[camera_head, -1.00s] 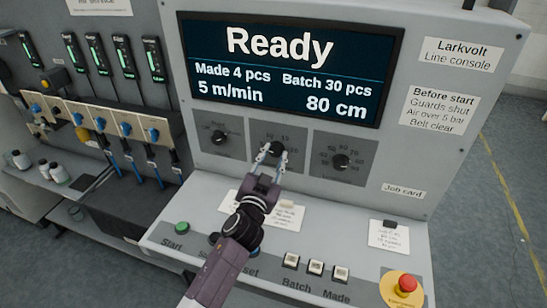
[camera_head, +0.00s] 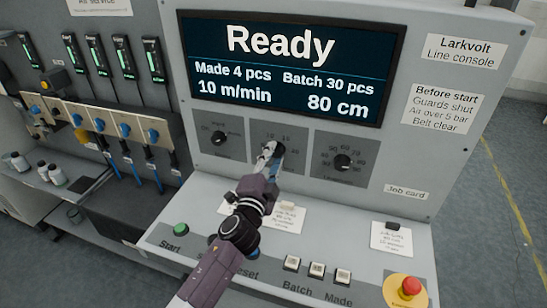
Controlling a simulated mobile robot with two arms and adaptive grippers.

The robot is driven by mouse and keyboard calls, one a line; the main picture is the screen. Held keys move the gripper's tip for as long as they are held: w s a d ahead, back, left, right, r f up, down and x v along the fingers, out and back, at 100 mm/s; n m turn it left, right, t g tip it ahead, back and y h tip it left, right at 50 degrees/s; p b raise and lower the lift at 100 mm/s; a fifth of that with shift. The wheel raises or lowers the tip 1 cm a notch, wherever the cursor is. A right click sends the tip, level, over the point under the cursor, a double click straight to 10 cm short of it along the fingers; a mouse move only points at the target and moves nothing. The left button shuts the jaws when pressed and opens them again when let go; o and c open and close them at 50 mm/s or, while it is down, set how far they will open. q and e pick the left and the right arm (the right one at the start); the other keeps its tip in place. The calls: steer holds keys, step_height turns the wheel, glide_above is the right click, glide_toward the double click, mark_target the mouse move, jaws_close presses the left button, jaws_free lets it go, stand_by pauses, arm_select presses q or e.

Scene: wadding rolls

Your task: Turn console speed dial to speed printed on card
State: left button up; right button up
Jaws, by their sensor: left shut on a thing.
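The console's middle dial, on a dark grey plate (camera_head: 294,140), is mostly hidden behind my left gripper (camera_head: 270,150). The gripper is shut on the dial's knob. The console screen (camera_head: 290,62) reads "Ready", "Made 4 pcs", "Batch 30 pcs", "10 m/min" and "80 cm". A white card (camera_head: 391,237) lies under a dark clip at the right of the sloped panel, below a "Job card" label (camera_head: 406,192). Its print is too small to read. My right gripper is not in view.
A left dial (camera_head: 218,138) and a right dial (camera_head: 342,162) flank the middle one. Below are a green Start button (camera_head: 181,230), several white push buttons (camera_head: 316,269) and a red emergency button (camera_head: 411,285). More paper lies behind my arm.

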arm_select(q)
steer(key=shift+m, duration=0.5)
steer(key=o, duration=1.1)
steer(key=shift+o, duration=0.2)
steer(key=shift+s, duration=0.15)
steer(key=v, duration=1.1)
steer(key=shift+s+a, duration=0.15)
steer(key=shift+s, duration=0.2)
steer(key=shift+f, duration=0.1)
